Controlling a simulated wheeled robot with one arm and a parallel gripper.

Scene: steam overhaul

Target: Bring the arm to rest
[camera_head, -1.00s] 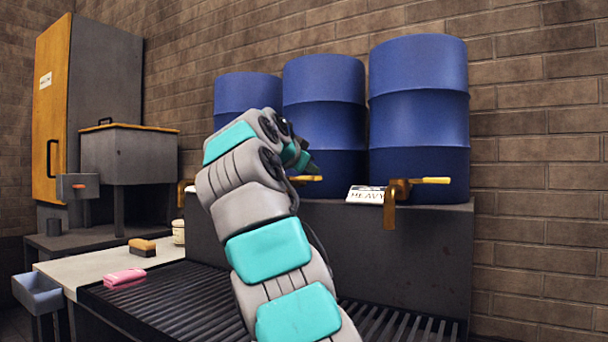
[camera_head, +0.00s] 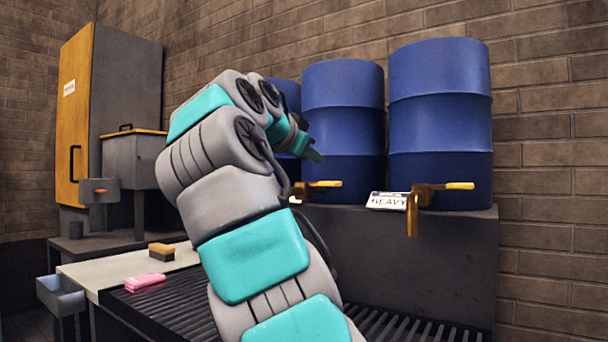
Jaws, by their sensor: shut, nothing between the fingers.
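My arm rises from the bottom of the head view, bends at an elbow and points away to the right, toward the blue drums. My gripper (camera_head: 314,154) shows small and partly hidden at the arm's far end, in front of the middle blue drum (camera_head: 345,120). Its fingers look shut and I see nothing held in them. It is above the brass tap with the yellow handle (camera_head: 318,186). I cannot tell how far it is from the drum.
Another blue drum (camera_head: 440,130) stands right, on a dark ledge (camera_head: 440,255) with a brass tap (camera_head: 420,205) and a "HEAVY" label (camera_head: 387,200). A slatted rack (camera_head: 385,325) lies below. A pink sponge (camera_head: 145,281) and a brush (camera_head: 161,251) lie left, near a yellow-doored cabinet (camera_head: 75,130).

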